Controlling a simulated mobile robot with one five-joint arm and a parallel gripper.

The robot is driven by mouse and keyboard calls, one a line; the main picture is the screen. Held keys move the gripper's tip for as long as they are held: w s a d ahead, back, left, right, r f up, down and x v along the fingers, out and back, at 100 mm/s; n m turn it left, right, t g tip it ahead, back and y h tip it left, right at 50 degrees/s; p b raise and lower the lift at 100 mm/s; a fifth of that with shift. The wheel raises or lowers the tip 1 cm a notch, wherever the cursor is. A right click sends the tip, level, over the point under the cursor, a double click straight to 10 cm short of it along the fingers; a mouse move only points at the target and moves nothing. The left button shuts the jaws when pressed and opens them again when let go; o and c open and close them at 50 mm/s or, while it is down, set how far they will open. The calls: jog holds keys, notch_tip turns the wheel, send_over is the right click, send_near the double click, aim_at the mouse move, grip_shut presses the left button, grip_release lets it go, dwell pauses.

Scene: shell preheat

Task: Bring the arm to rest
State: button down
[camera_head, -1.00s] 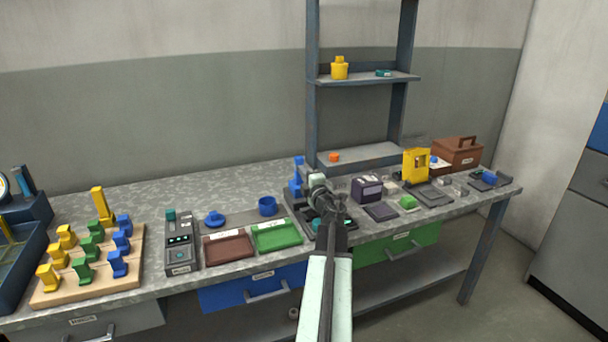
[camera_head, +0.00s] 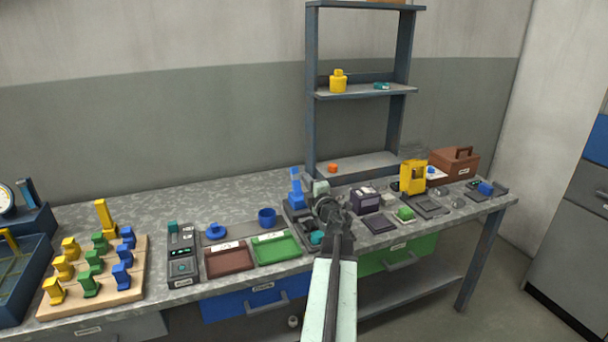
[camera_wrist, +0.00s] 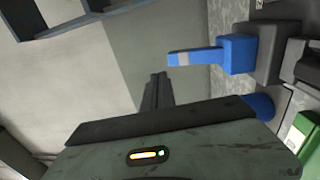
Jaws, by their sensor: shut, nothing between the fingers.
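My arm reaches up from the bottom centre of the head view, over the front of the workbench (camera_head: 150,208). My gripper (camera_head: 321,187) is at its far end, just right of a blue upright part on a dark fixture (camera_head: 296,190), seen small and partly behind my own wrist. In the wrist view my gripper (camera_wrist: 157,92) shows two dark fingers together, with nothing between them. The blue part also shows in the wrist view (camera_wrist: 235,54), to the right of the fingers and apart from them in the picture.
A brown tray (camera_head: 228,260) and a green tray (camera_head: 277,248) lie left of my arm. A wooden board (camera_head: 135,282) carries several coloured pieces. A shelf rack (camera_head: 365,92) stands behind. A purple-grey box (camera_head: 366,199) and a yellow frame (camera_head: 413,177) stand to the right.

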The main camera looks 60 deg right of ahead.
jog(key=s+a, duration=0.1)
jog(key=s+a+r+p, duration=0.1)
jog(key=s, duration=0.1)
jog(key=s+a+r, duration=0.1)
jog(key=shift+s, duration=0.15)
